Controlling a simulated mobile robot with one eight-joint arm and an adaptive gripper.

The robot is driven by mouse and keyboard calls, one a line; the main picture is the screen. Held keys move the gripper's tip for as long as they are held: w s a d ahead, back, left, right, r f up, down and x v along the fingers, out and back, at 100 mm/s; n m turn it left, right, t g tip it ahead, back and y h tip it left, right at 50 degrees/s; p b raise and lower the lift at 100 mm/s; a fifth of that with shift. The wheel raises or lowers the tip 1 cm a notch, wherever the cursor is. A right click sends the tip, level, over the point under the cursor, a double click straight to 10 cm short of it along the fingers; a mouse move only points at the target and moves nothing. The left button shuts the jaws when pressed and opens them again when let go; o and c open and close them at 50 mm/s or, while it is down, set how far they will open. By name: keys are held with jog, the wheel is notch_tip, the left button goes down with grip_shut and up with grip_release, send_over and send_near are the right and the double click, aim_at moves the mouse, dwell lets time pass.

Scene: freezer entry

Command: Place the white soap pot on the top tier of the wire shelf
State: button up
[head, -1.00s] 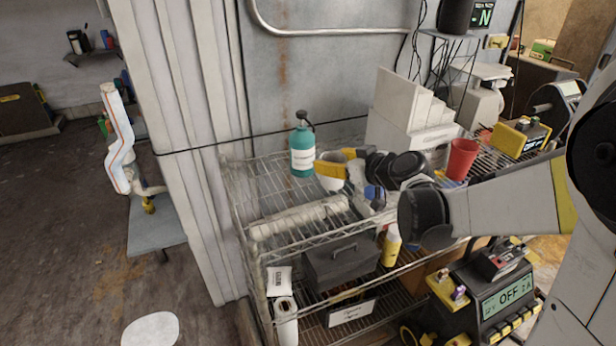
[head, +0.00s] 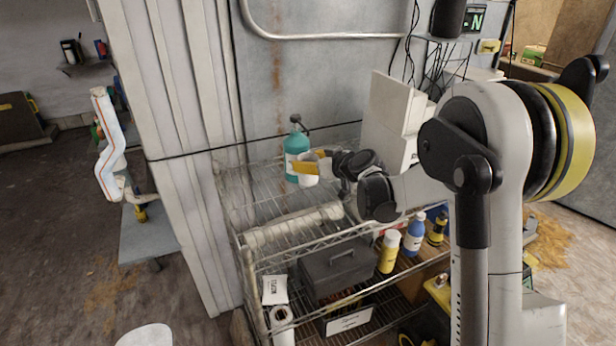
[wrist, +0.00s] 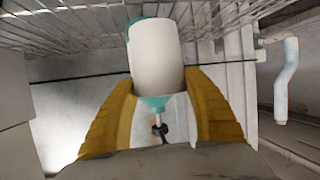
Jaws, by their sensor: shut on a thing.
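The white soap pot (head: 308,181) is held over the top tier (head: 268,205) of the wire shelf, right in front of the teal pump bottle (head: 292,168). My gripper (head: 311,168) has its yellow fingers shut on the pot's sides. In the wrist view the pot (wrist: 157,58) sits between the two fingers (wrist: 160,88). That picture looks upside down, with the shelf wires (wrist: 60,30) at its top and the teal bottle partly hidden behind the pot. I cannot tell whether the pot's base touches the wires.
A white roll (head: 293,228) lies along the front of the top tier. White boxes (head: 390,115) stand to the right, partly behind my arm.

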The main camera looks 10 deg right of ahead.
jog(key=shift+f+b, duration=0.85)
jog(key=shift+f, duration=1.15)
jog(key=shift+f, duration=0.15)
jog(key=o, duration=1.2)
jog(key=shift+c, duration=0.2)
